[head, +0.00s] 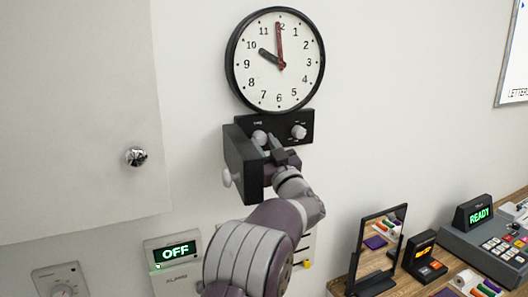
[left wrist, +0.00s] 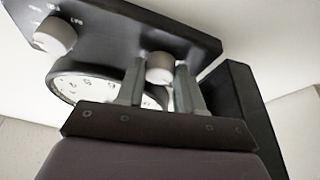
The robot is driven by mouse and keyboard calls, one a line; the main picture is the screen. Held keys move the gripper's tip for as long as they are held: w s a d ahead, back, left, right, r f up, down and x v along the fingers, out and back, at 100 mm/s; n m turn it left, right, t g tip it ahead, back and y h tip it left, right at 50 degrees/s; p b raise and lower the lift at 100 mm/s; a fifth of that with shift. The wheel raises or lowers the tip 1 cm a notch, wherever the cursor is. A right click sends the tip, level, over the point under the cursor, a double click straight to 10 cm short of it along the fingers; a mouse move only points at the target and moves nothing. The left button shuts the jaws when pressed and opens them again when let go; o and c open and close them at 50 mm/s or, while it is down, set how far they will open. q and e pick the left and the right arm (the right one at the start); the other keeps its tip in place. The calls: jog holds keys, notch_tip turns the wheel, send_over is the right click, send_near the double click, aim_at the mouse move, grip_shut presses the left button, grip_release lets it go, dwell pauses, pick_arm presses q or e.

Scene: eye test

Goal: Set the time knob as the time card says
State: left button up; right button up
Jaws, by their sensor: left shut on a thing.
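A round wall clock (head: 290,85) has its dark hand at 10 and its red hand at 12. Below it is a black panel (head: 279,123) with two pale knobs. The left one, the time knob (head: 259,137), is partly hidden by my left gripper (head: 266,143). In the left wrist view, the time knob (left wrist: 160,66) sits between the two grey fingers of my left gripper (left wrist: 160,80), which is shut on it. The other knob (head: 299,131) is free; it also shows in the left wrist view (left wrist: 55,36). I see no time card. My right gripper is out of view.
A black box (head: 240,160) with a pale knob (head: 227,178) juts out close left of my gripper. A white cabinet door (head: 75,110) is at left. An OFF display (head: 175,251) is below. A mirror (head: 379,245) and a READY device (head: 474,214) stand on the right-hand counter.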

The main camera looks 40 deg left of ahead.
pick_arm(q)
jog(key=n+g+b, duration=0.1)
jog(key=n+b, duration=0.1)
jog(key=n, duration=0.1)
jog(key=shift+w+f+g+y, duration=0.1)
jog(key=shift+f+g+y, duration=0.05)
jog(key=shift+g+y, duration=0.25)
jog(key=shift+d+r+n+g+b, duration=0.15)
jog(key=shift+n+g+b, duration=0.35)
jog(key=shift+n, duration=0.65)
jog(key=shift+r+n+g+b, duration=0.15)
jog(key=shift+n+g+b, duration=0.35)
jog(key=shift+n, duration=0.65)
jog(key=shift+w, duration=0.1)
jog(key=o, duration=1)
jog(key=shift+o, duration=0.2)
